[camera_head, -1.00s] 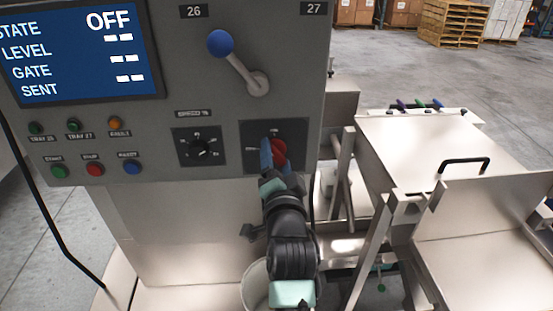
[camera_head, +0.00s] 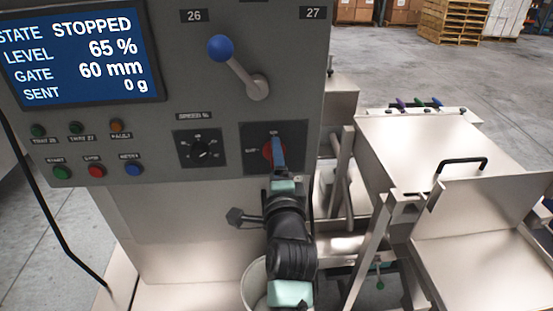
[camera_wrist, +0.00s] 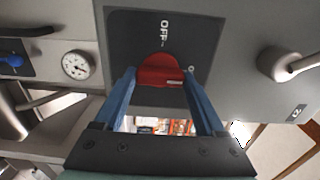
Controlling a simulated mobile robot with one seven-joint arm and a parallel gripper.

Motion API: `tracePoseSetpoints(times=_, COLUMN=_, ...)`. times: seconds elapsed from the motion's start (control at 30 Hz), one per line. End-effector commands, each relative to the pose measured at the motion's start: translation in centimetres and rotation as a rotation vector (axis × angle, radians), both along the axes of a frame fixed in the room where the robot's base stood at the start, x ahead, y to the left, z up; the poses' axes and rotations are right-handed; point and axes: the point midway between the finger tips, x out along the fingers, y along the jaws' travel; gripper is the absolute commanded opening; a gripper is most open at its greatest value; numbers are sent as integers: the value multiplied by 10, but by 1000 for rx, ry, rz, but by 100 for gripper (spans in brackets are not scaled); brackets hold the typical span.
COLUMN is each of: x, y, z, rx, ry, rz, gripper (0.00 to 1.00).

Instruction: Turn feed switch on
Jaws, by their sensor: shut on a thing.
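The feed switch is a red rotary knob (camera_head: 267,153) on a dark square plate (camera_head: 296,135) at the lower right of the grey control panel. My gripper (camera_head: 278,152) reaches it from below, with blue fingers on the knob. In the wrist view the red knob (camera_wrist: 158,70) sits between the two blue fingers of my gripper (camera_wrist: 160,82); the plate's OFF label is readable, and another label beside the knob is partly hidden by a finger. The panel display (camera_head: 82,55) reads STATE STOPPED, LEVEL 65 %, GATE 60 mm, SENT 0 g.
A black dial (camera_head: 202,149) is left of the switch. A lever with a blue ball (camera_head: 220,48) stands out above. Several push buttons and lamps are at lower left. Steel trays (camera_head: 425,145) and framework stand close on the right.

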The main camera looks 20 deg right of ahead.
Motion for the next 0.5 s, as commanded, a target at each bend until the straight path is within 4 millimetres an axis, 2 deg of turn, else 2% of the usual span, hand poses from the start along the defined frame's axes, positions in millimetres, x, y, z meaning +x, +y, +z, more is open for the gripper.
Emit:
tracePoseSetpoints(times=0.47, x=0, y=0, z=-1, rx=17, ry=-3, rz=1, gripper=17)
tracePoseSetpoints(times=0.5, x=0, y=0, z=-1, rx=17, ry=-3, rz=1, gripper=78)
